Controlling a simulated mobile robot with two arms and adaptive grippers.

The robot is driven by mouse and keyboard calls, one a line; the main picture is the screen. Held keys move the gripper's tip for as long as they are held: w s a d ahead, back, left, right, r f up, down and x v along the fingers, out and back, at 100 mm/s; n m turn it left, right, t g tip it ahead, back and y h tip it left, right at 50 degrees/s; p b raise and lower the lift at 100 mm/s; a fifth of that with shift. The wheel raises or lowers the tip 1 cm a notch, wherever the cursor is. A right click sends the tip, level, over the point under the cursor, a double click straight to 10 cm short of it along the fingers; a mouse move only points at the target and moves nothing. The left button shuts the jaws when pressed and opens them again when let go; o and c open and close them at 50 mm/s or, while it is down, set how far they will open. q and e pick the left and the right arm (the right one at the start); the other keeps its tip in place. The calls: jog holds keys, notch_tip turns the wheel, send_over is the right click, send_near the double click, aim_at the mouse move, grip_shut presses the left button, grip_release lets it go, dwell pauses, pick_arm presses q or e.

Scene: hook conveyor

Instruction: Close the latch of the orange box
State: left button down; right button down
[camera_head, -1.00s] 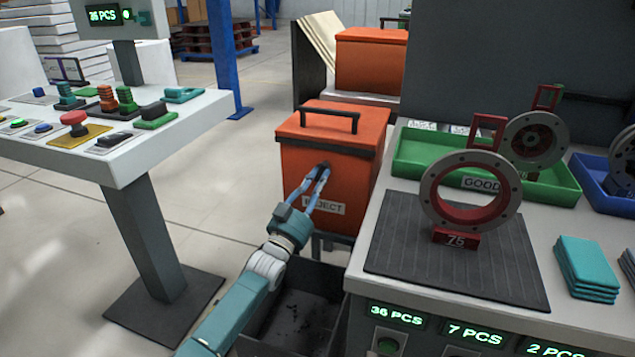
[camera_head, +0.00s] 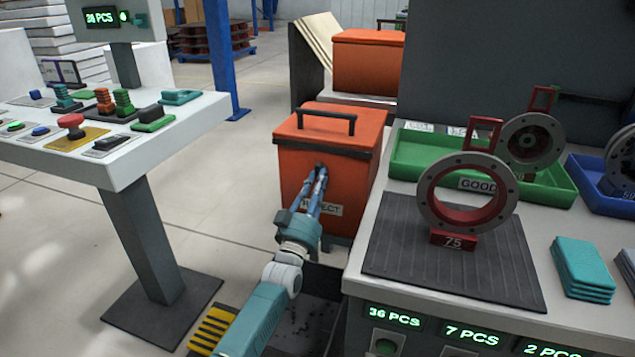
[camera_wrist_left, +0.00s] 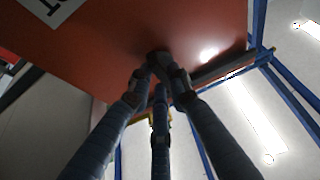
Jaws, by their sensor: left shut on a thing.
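The orange box (camera_head: 297,178) with a dark-rimmed lid and black handle stands left of the workbench. Its lid (camera_head: 365,118) lies down on the box. A "REJECT" label, partly covered by my fingers, is on the front. My left gripper (camera_head: 320,172) is at the front face just below the lid rim, its blue fingers drawn together on the small dark latch. In the left wrist view the fingertips meet at the dark latch (camera_wrist_left: 158,58) against the orange face. The fingers hide most of the latch, so its exact position is unclear. My right gripper is not in view.
The workbench (camera_head: 395,275) with a flanged ring (camera_head: 430,205) and green tray (camera_head: 405,165) is close on the right. A control console (camera_head: 120,175) stands left. A second orange box (camera_head: 368,65) is behind. Floor between console and box is clear.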

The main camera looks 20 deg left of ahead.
pick_arm(q)
jog(key=shift+f, duration=0.15)
jog(key=c, duration=1.6)
grip_release()
jog(key=v, duration=1.2)
